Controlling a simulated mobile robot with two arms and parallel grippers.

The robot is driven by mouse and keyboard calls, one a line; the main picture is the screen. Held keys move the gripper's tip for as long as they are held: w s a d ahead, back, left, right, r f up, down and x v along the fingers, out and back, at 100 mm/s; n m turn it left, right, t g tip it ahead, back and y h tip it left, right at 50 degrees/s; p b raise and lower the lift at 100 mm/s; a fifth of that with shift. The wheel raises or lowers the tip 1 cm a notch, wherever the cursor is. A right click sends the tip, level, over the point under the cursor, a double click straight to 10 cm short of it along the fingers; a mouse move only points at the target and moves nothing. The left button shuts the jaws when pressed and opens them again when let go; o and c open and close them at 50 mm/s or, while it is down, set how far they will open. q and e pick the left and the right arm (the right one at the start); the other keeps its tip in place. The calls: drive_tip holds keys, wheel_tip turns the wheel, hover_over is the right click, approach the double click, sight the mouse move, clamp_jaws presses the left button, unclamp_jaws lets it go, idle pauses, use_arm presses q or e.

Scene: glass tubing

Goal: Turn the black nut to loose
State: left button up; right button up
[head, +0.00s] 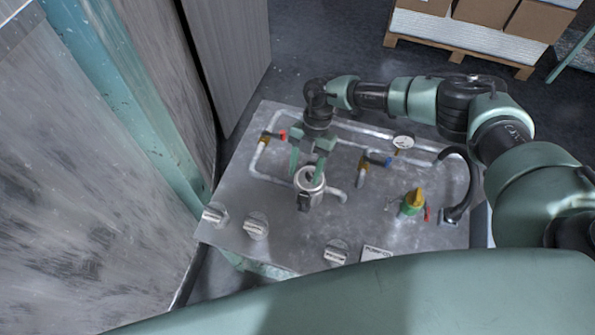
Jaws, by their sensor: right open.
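My right gripper (306,172) points down over a round metal fitting (311,187) near the middle of the grey panel (235,185). Its two green fingers are apart, one at the left of the fitting's top and one over it. I cannot tell whether they touch it. A small dark part (304,201) sits at the fitting's front left and may be the black nut; it is too small to be sure. My left gripper is not in view.
Several grey knobs (256,225) line the front edge. A black curved hose (466,180) stands at right. Tall metal panels (90,170) rise on the left.

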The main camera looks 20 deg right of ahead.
sight(304, 195)
drive_tip(key=shift+d, duration=0.45)
drive_tip(key=s+f, duration=0.1)
drive_tip(key=f, duration=0.1)
drive_tip(key=s+a+f+p, duration=0.1)
drive_tip(key=s, duration=0.1)
drive_tip(key=shift+a+f, duration=0.15)
drive_tip(key=shift+f, duration=0.2)
drive_tip(key=shift+a+f, duration=0.25)
drive_tip(key=shift+f, duration=0.8)
drive_tip(key=shift+s+a+f, duration=0.1)
drive_tip(key=shift+s+f, duration=0.1)
drive_tip(key=shift+f, duration=0.05)
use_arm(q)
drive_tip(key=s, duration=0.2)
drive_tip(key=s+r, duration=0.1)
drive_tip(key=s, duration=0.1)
use_arm(e)
clamp_jaws()
